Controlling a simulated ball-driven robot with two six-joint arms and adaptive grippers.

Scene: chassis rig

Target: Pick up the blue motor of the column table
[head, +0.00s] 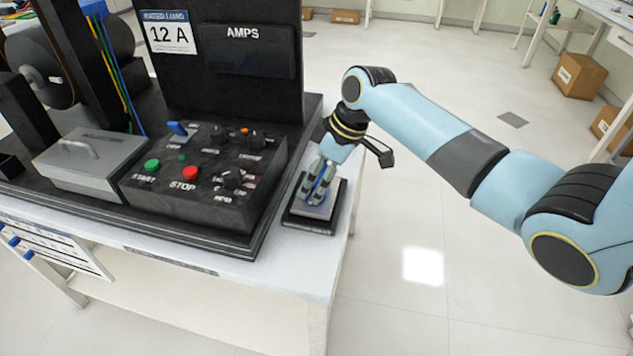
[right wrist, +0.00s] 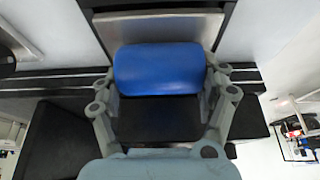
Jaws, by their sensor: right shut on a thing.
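The blue motor (right wrist: 158,68) fills the middle of the right wrist view, a smooth blue rounded body with a dark part below it. My right gripper (head: 316,194) points down at the table corner and is shut on the motor, with a grey finger on each side of it. In the head view the fingers hide most of the motor, and only bits of blue show. Under it is a small black-edged stand (head: 313,226) with a grey top. I cannot tell whether the motor touches the stand. My left gripper is not in view.
A black control box (head: 215,190) with buttons and knobs stands left of the stand, before a tall black panel (head: 225,70). A grey lidded box (head: 85,170) is further left. The white table (head: 300,275) ends just right of the stand. Open floor lies to the right.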

